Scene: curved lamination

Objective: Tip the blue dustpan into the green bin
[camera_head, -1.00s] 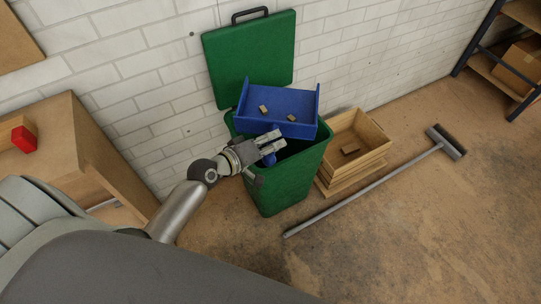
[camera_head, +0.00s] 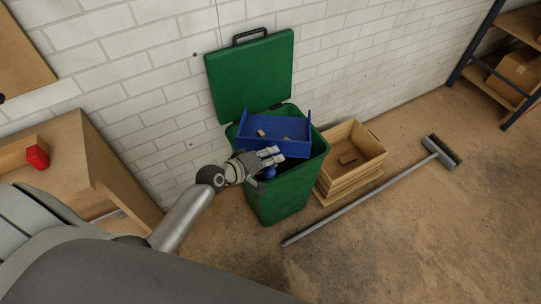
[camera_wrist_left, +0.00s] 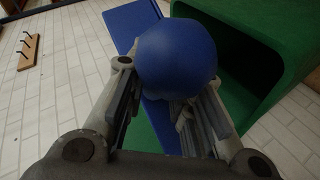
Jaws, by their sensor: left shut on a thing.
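The blue dustpan (camera_head: 275,133) is over the open mouth of the green bin (camera_head: 278,200), with small brown pieces (camera_head: 261,133) on it. Its far side lies near the bin's raised lid (camera_head: 250,78). My left gripper (camera_head: 270,158) is shut on the dustpan's handle at the near side of the bin. In the left wrist view, the handle's round blue end (camera_wrist_left: 178,60) sits between the fingers, with the blue pan behind it and the green bin (camera_wrist_left: 245,50) to the right. My right gripper is not in view.
Wooden crates (camera_head: 350,160) stand right of the bin, with a brown piece inside the top one. A broom (camera_head: 375,195) lies on the floor. A workbench (camera_head: 75,160) with a red object (camera_head: 37,157) is at left. A shelf (camera_head: 500,65) stands at far right.

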